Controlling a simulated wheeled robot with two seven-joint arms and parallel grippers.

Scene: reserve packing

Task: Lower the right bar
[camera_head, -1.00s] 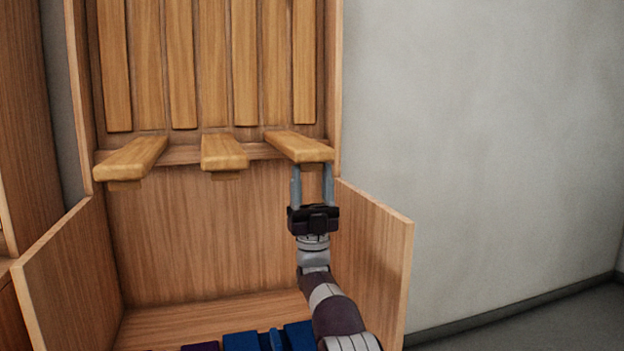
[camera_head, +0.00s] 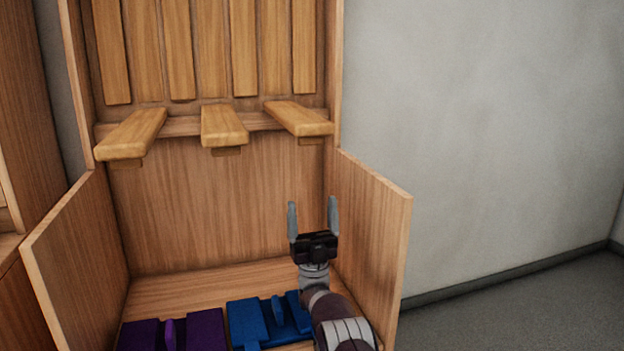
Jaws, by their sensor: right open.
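The right bar (camera_head: 299,118) is a wooden bar that sticks out from the cabinet's back panel. It lies about level with the middle bar (camera_head: 223,126) and the left bar (camera_head: 132,135). My right gripper (camera_head: 312,218) is open and empty. Its fingers point up, below the right bar and apart from it, inside the wooden box near its right wall. My left gripper is not in view.
The open-topped box has a right side wall (camera_head: 371,235) and a left side wall (camera_head: 75,262). A purple piece (camera_head: 200,331) and a blue piece (camera_head: 247,322) lie on its floor. Upright slats rise behind the bars.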

